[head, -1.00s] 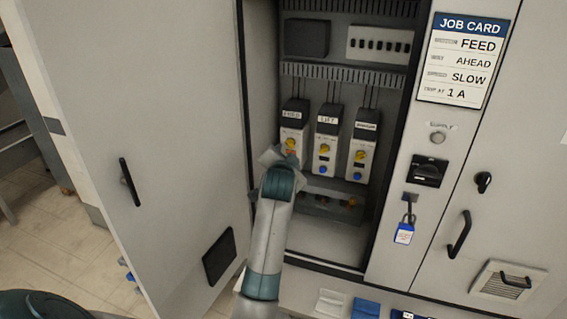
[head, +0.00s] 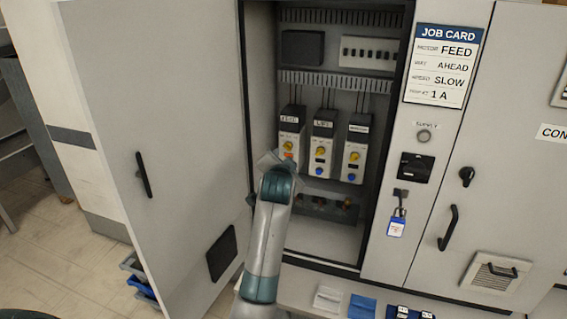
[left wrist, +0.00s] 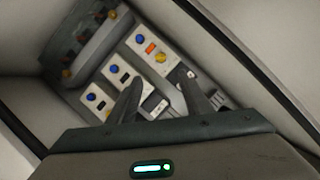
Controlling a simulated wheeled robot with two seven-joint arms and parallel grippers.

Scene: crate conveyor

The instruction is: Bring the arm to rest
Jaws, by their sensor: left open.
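My left arm reaches up from the bottom into the open cabinet (head: 315,245) in the head view. Its hand is in front of the leftmost of three labelled switch units, and the fingers are hidden there behind the wrist. In the left wrist view my left gripper (left wrist: 166,98) shows two dark fingers spread apart with nothing between them. The left unit (head: 291,120), the middle unit (head: 323,127) and the right unit (head: 357,130) carry yellow and blue knobs. My right gripper does not show.
The open cabinet door (head: 160,120) stands close at the left of the arm. A job card (head: 443,66) hangs at the right, above a black supply switch (head: 415,168) and a padlock (head: 396,228). Below the cabinet, a ledge holds a white block (head: 327,299) and a blue block (head: 362,306).

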